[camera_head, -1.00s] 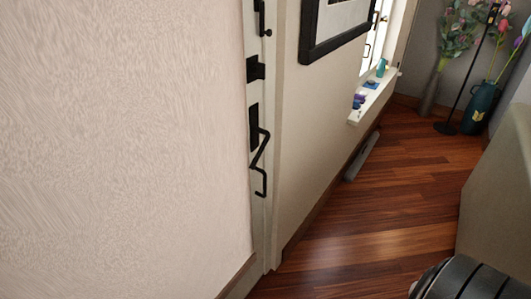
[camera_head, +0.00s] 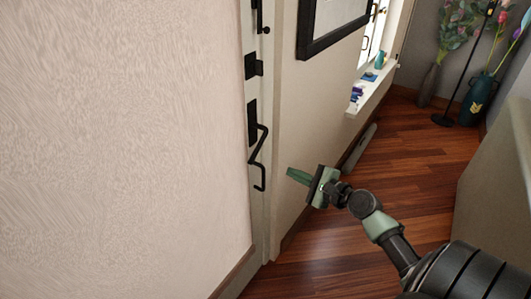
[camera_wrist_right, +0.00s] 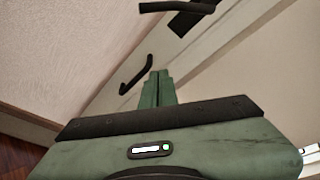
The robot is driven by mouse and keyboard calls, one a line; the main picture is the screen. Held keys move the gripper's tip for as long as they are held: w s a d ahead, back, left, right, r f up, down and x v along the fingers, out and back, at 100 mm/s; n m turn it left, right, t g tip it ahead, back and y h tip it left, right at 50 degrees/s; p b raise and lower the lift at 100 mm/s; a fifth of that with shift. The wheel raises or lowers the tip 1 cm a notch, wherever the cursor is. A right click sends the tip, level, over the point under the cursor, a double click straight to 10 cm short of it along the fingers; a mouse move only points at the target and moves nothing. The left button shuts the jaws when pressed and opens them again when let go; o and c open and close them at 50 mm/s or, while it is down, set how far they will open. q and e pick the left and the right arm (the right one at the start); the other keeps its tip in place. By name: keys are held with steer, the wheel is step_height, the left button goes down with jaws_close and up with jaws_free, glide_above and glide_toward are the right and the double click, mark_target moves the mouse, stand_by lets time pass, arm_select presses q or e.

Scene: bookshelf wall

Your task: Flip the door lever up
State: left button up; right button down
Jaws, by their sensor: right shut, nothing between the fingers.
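The black door lever (camera_head: 259,160) is a bent bar on a dark plate (camera_head: 252,122) on the edge of the pale door at the centre left of the head view. Its lower end hangs down in a hook. My right gripper (camera_head: 290,173) is green, shut and empty, a little to the right of the lever's lower end, with its tips pointing left toward it. In the right wrist view the shut fingers (camera_wrist_right: 158,76) point at the door, and the lever's hooked end (camera_wrist_right: 136,75) shows just left of the tips. Contact cannot be made out. My left gripper is not in view.
Above the lever are a black latch block (camera_head: 254,66) and another black handle (camera_head: 262,17). A pale wall fills the left. A framed picture (camera_head: 330,27), a windowsill with small items (camera_head: 374,92) and vases (camera_head: 478,98) stand beyond. The wooden floor (camera_head: 400,165) is open at centre right.

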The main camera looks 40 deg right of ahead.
steer(key=r, duration=0.3)
steer(key=shift+w+a+r+t, duration=0.1)
steer(key=shift+a+t, duration=0.15)
steer(key=shift+t, duration=0.05)
steer(key=w+a+p, duration=0.4)
steer(key=w, duration=0.4)
steer(key=shift+w+a+r, duration=0.15)
steer(key=shift+w+r, duration=0.05)
steer(key=shift+r, duration=0.2)
